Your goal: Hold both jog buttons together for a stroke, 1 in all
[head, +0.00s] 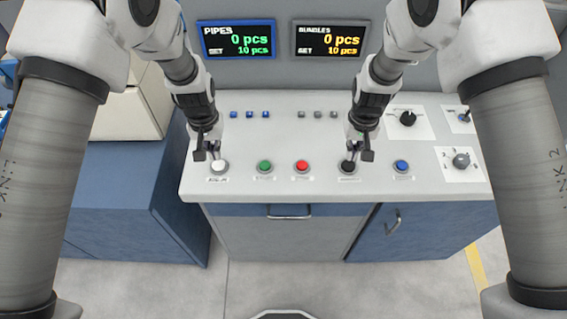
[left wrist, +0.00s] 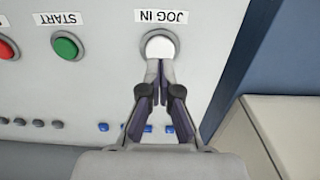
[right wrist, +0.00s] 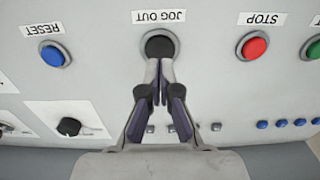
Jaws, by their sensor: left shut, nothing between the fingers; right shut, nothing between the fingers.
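The white JOG IN button (head: 219,167) is at the left end of the panel's front row; it also shows in the left wrist view (left wrist: 159,45). The black JOG OUT button (head: 347,166) is further right in the row and shows in the right wrist view (right wrist: 159,46). My right gripper (head: 358,155) is shut and empty, its tips at this button's edge. I cannot tell whether either gripper touches or presses its button.
Between them are the green START button (head: 264,167) and the red STOP button (head: 302,167). The blue RESET button (head: 401,166) is to the right. The PIPES display (head: 238,40) and BUNDLES display (head: 329,40) both read 0 pcs, set 10.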

